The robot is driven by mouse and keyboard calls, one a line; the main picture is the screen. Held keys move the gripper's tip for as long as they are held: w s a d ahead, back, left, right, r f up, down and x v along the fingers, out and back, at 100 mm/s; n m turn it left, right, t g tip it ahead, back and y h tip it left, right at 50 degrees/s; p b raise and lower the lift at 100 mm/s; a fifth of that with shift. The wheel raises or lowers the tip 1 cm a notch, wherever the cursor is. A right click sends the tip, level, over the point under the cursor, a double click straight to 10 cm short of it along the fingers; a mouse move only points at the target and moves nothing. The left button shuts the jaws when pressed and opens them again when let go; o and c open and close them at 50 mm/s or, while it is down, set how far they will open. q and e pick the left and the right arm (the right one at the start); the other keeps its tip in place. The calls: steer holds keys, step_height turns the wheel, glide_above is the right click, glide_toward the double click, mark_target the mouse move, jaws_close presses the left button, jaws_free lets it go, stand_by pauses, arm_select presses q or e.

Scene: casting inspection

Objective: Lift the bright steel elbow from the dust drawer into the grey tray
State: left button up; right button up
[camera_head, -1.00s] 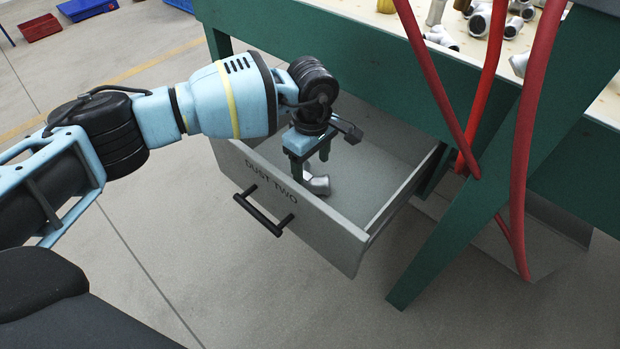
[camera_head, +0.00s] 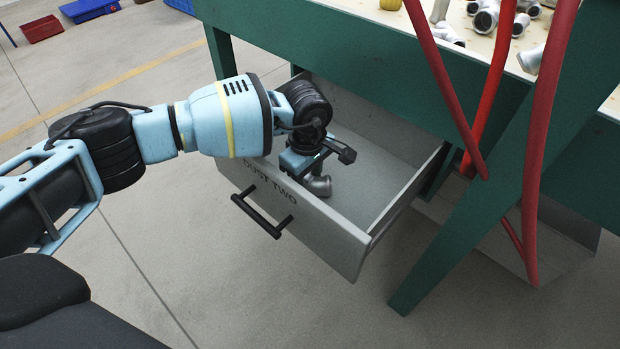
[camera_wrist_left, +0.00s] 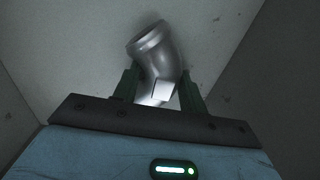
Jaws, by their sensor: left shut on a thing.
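The bright steel elbow (camera_head: 319,185) is in the open dust drawer (camera_head: 300,219), near its front panel; the gripper hides part of it. In the left wrist view the elbow (camera_wrist_left: 154,62) stands between the two green fingers, its round open end pointing away. My left gripper (camera_head: 308,172) reaches down into the drawer and is shut on the elbow. It also shows in the left wrist view (camera_wrist_left: 158,92). Whether the elbow touches the drawer floor I cannot tell. My right gripper is not in view. I cannot make out the grey tray.
A green bench (camera_head: 285,49) stands over the drawer, with several pipe fittings (camera_head: 487,20) on its top. Red hoses (camera_head: 487,95) hang in front of it at the right. A red bin (camera_head: 42,29) and blue bin (camera_head: 88,9) lie far left.

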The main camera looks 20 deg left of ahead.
arm_select(q)
steer(key=c, duration=0.5)
steer(key=shift+o, duration=0.2)
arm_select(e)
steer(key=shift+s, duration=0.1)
arm_select(q)
steer(key=shift+r, duration=0.15)
